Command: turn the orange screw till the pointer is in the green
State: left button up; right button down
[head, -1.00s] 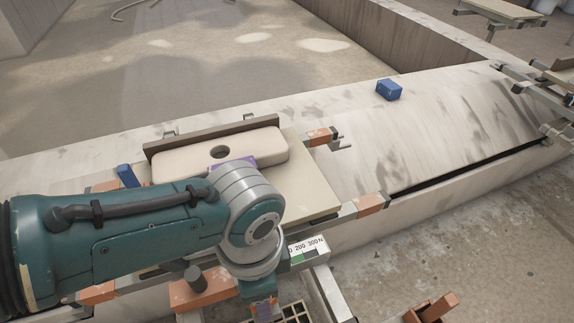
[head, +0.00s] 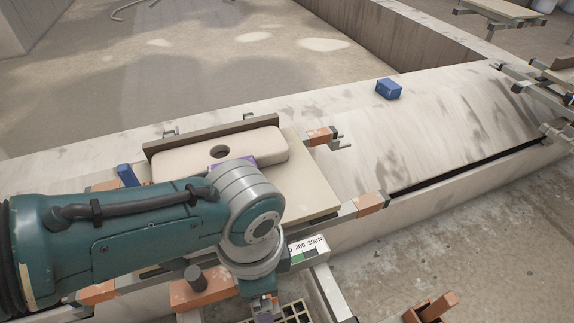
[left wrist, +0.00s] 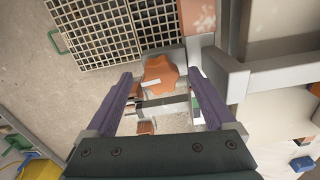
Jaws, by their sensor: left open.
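The orange screw (left wrist: 161,74) has a lobed head and shows in the left wrist view, below a grey bar and beside a grid. My left gripper (left wrist: 160,88) is open, with its purple fingers on either side of the screw head. A gap shows on both sides, and I cannot tell how far the fingers reach along it. In the head view the gripper is mostly hidden below my wrist at the bottom edge. The white scale (head: 307,246), marked up to 300 N, has a green zone beside dark parts. I cannot make out the pointer. My right gripper is not in view.
A blue block (head: 388,89) sits on the pale curved surface at the back. An orange-brown block (head: 433,307) is at the bottom right. Metal bars surround the screw.

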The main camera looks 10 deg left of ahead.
pick_arm(q)
notch_tip(320, 180, up, 10)
jog(key=p, duration=0.6)
jog(key=shift+f, duration=0.1)
